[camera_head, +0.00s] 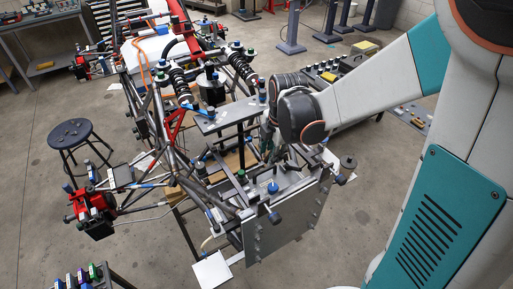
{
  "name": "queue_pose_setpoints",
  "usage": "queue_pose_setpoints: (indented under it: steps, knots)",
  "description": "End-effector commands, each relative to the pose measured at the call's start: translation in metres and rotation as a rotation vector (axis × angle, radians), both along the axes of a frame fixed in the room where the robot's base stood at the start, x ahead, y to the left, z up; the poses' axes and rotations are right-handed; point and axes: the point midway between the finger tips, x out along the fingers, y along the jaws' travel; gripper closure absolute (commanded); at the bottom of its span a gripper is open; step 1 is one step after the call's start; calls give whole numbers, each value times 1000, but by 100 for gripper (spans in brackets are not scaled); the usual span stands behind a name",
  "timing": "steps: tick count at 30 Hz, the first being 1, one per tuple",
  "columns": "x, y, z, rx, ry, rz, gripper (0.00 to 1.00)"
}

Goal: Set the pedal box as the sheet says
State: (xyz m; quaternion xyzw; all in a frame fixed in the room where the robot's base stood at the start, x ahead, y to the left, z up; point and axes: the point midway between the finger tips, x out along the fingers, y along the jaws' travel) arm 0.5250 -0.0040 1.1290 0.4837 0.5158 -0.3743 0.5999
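The front end of the tube chassis (205,180) holds a grey metal box with a flat front plate (288,228), which looks like the pedal box. A blue-topped knob (273,187) stands inside its top edge. A dark knob (348,162) sits at its right corner and another dark knob (275,218) on its front. A white sheet (212,271) hangs or lies at its lower left; no writing is readable. My gripper (271,150) reaches down over the box's back part, mostly hidden by my arm's dark end joint. Its fingertips and anything between them cannot be made out.
A dark round stool (70,133) stands at left. A rack of coloured-top items (82,277) is at lower left. A bench (405,115) with small parts and a yellow-topped box (364,46) is behind my arm. Open concrete floor lies at left.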

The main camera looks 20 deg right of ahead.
Motion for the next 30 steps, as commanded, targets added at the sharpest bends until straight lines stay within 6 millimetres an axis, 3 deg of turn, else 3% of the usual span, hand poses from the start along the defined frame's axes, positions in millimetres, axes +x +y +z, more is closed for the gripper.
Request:
queue_pose_setpoints:
  steps: [6, 15, 28, 30]
  knots:
    - [8, 2, -41, 0, 0, 0, 69]
    - [14, 4, -76, 0, 0, -1, 69]
    - [15, 4, -82, 0, 0, -1, 69]
    - [15, 4, -82, 0, 0, -1, 84]
